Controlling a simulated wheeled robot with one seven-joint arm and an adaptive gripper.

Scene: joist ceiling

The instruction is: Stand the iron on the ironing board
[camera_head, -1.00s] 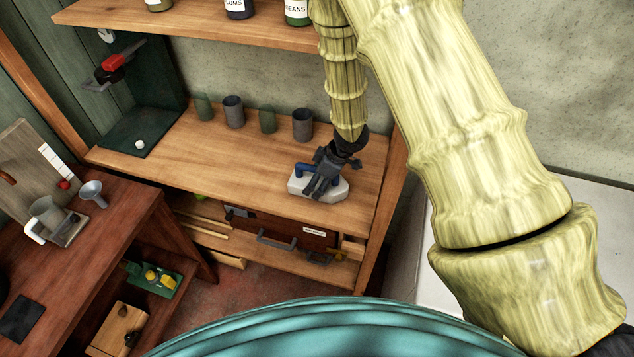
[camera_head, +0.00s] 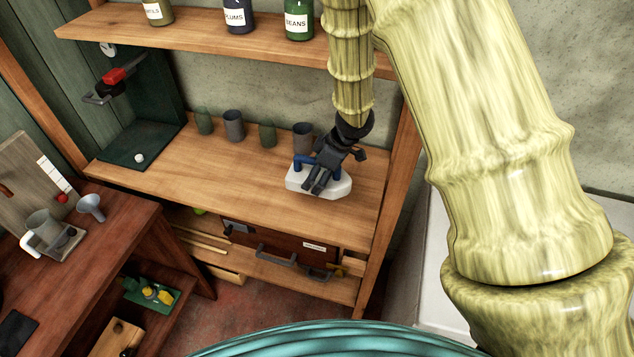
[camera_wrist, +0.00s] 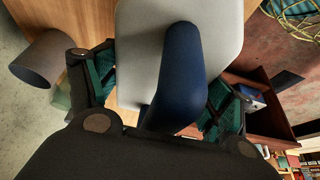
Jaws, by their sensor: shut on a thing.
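The iron (camera_head: 337,187) has a pale, flat body and a blue handle (camera_head: 300,161). It is over the right end of the wooden counter, soleplate down; I cannot tell for sure whether it clears the wood. My gripper (camera_head: 317,186) reaches down from above and is shut on the iron's handle. In the wrist view the blue handle (camera_wrist: 183,75) lies between my two green-padded fingers (camera_wrist: 160,92), with the pale iron body (camera_wrist: 135,45) behind it. I cannot make out an ironing board for certain.
Grey cup (camera_head: 303,137) stands close behind the iron, with several more cups to its left. An upper shelf (camera_head: 200,35) with labelled jars hangs above. The right upright (camera_head: 393,190) is close to the iron. A white surface (camera_head: 436,245) lies beyond it. A red-brown table (camera_head: 90,250) stands left.

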